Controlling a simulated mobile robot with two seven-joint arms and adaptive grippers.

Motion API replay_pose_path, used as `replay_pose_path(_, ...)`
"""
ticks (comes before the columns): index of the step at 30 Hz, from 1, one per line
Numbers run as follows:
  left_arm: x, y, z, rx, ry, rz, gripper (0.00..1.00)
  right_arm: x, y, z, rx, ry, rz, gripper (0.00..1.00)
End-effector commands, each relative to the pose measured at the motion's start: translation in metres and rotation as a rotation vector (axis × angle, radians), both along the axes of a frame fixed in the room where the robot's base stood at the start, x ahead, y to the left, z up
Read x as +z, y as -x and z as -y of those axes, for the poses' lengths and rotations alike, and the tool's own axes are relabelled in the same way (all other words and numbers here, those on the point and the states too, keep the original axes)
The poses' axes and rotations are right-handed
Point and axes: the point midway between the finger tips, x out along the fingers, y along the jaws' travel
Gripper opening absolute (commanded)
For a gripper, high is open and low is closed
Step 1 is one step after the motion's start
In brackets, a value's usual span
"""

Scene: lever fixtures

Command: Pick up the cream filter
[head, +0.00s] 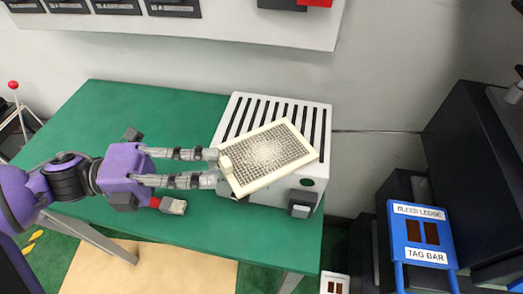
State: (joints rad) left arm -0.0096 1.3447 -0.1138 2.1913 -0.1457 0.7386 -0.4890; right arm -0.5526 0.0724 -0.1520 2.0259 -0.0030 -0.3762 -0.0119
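The cream filter (268,155) is a flat framed panel with a grey mesh and a pale patch in the middle. It is tilted and overlaps the top and front of the white slotted box (240,108). A small cream tab stands at its left edge. My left gripper (218,167) reaches in from the left, with its two fingertips on either side of this tab; it looks shut on the filter. The filter's underside and the box's middle are hidden. My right gripper is not in view.
The box stands on a green table (110,115) with clear room at left. A small red-and-grey piece (172,206) lies below my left gripper. A blue rack labelled BLEED LEDGE and TAG BAR (422,236) and black cabinets (475,170) stand at right. A white panel hangs above.

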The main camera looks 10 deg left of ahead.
Motion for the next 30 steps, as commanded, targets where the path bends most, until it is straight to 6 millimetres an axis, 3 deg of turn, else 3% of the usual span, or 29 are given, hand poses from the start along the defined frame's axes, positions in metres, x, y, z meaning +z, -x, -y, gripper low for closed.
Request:
replay_pose_path(11,0.002,-0.012,0.041,-0.003,0.0,0.002,0.12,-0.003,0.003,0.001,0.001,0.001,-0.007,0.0)
replay_pose_path(19,0.001,-0.013,0.043,-0.001,-0.001,0.001,0.12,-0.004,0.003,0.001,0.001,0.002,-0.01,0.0)
replay_pose_path(22,0.001,-0.013,0.043,-0.001,-0.001,0.002,0.0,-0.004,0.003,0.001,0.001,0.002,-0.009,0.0)
replay_pose_path(30,0.001,-0.012,0.043,-0.002,-0.001,0.002,0.0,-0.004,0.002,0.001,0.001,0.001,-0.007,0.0)
